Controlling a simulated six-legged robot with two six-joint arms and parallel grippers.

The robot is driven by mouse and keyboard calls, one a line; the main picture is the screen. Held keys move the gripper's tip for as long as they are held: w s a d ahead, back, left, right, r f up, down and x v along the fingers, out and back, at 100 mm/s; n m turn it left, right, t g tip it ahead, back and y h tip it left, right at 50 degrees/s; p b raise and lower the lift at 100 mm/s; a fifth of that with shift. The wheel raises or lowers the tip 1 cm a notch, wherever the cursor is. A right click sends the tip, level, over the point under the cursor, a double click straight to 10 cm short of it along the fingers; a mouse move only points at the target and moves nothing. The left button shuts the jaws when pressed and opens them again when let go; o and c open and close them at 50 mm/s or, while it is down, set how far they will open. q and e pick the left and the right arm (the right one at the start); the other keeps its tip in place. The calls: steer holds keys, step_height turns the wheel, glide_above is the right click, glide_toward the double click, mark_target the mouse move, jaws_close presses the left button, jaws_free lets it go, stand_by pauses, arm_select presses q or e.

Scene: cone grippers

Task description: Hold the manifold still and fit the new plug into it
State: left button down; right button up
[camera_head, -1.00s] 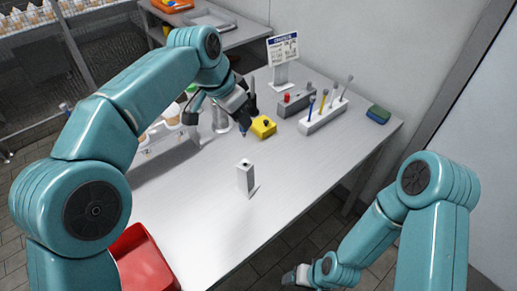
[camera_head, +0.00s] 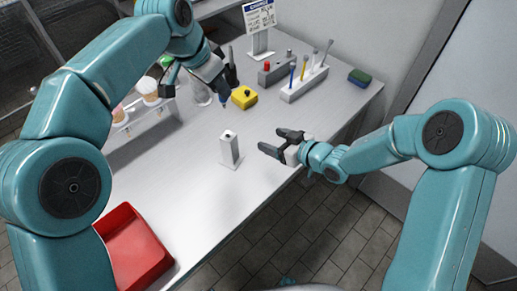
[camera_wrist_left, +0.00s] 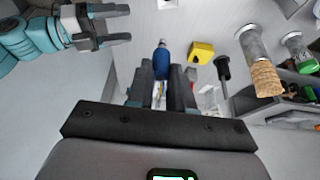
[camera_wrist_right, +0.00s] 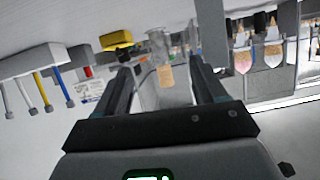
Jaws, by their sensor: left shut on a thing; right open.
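The manifold, a white upright block (camera_head: 230,152) with a dark hole in its top, stands on the table in the head view. My left gripper (camera_head: 222,103) is above and behind it, apart from it. In the left wrist view this gripper (camera_wrist_left: 161,85) is shut on a blue plug (camera_wrist_left: 162,62), whose blue end sticks out past the fingers. My right gripper (camera_head: 276,144) is open and empty, to the right of the manifold at table height. It also shows open in the left wrist view (camera_wrist_left: 112,25). In the right wrist view I cannot clearly make out the manifold.
A yellow block (camera_head: 245,97) lies behind the manifold. Behind it are a brush rack (camera_head: 304,84), a grey holder with a red cap (camera_head: 277,73), a sign (camera_head: 259,17) and a sponge (camera_head: 360,76). A red bin (camera_head: 135,252) is at the front left. Table around the manifold is clear.

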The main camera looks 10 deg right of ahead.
mark_target(225, 145)
steer(key=s+a+n+g+y, duration=0.2)
steer(key=s+a+n+g, duration=0.15)
steer(key=a, duration=0.25)
steer(key=shift+t, duration=0.35)
steer(key=x, duration=1.1)
steer(key=shift+w+a+r, duration=0.15)
steer(key=shift+w+r, duration=0.1)
steer(key=shift+w, duration=0.3)
jaws_close()
steer(key=shift+y, duration=0.3)
steer(key=shift+n+g+y, duration=0.4)
steer(key=shift+n+g, duration=0.3)
steer(key=shift+n, duration=0.15)
steer(key=shift+s+a+m+t+h, duration=0.1)
steer(key=shift+m+t+h, duration=0.7)
steer(key=shift+m+t, duration=0.4)
steer(key=shift+m+h, duration=0.4)
